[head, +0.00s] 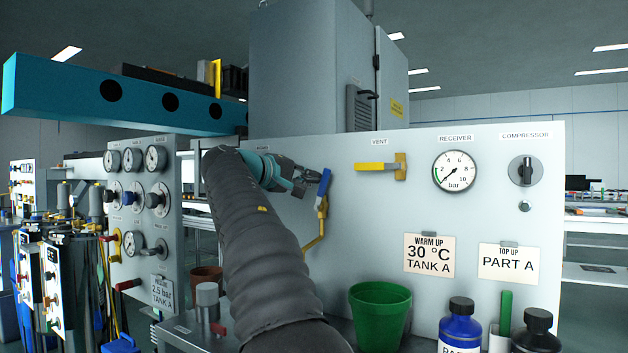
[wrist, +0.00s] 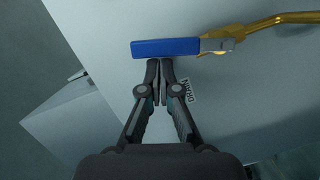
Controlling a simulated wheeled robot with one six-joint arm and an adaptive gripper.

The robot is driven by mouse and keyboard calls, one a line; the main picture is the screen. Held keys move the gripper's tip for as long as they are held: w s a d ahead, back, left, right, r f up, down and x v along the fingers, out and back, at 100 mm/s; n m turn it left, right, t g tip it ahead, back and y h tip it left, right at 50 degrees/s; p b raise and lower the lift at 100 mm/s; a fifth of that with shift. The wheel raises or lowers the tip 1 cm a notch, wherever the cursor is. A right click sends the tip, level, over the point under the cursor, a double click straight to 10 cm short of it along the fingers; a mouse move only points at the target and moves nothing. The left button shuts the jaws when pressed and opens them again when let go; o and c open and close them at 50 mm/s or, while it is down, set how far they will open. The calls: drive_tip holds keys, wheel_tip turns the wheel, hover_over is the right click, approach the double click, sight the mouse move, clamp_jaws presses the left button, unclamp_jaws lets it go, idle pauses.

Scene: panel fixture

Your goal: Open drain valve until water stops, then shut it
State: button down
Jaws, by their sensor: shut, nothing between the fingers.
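The drain valve has a blue lever (head: 324,184) that points up from a brass body (head: 321,208) on the grey panel. A brass pipe (head: 318,240) runs down from it and bends left. In the wrist view the blue lever (wrist: 165,48) lies across the picture, roughly in line with the brass pipe (wrist: 270,24). My gripper (head: 308,185) is shut and empty beside the lever. In the wrist view its fingertips (wrist: 160,66) are just below the lever's edge; I cannot tell if they touch. A DRAIN label (wrist: 181,90) shows beside them. No water is visible, and my arm hides part of the area below.
A yellow vent handle (head: 376,167) lies horizontal to the right, before the receiver gauge (head: 455,171) and compressor switch (head: 523,171). A green bucket (head: 380,310) and a blue bottle (head: 460,325) stand below. A left panel (head: 140,240) carries several gauges.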

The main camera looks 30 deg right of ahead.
sight(326, 182)
drive_tip(key=s+m, duration=0.1)
drive_tip(key=s+m+b, duration=0.1)
drive_tip(key=shift+d+f+m+y, duration=0.1)
drive_tip(key=shift+d+m+y, duration=0.2)
drive_tip(key=shift+d, duration=0.05)
drive_tip(key=s+m+b, duration=0.1)
drive_tip(key=s+d+f+m+b, duration=0.1)
drive_tip(key=m, duration=0.1)
drive_tip(key=shift+t+y, duration=0.4)
drive_tip(key=s+f+m+t+b, duration=0.1)
drive_tip(key=m+b, duration=0.1)
drive_tip(key=s+d+f+m+t+y+b, duration=0.1)
drive_tip(key=f+m+b, duration=0.1)
drive_tip(key=m+b, duration=0.1)
drive_tip(key=shift+s, duration=0.25)
drive_tip(key=shift+s+d+f+b, duration=0.1)
drive_tip(key=shift+f+b, duration=0.1)
drive_tip(key=shift+b, duration=0.1)
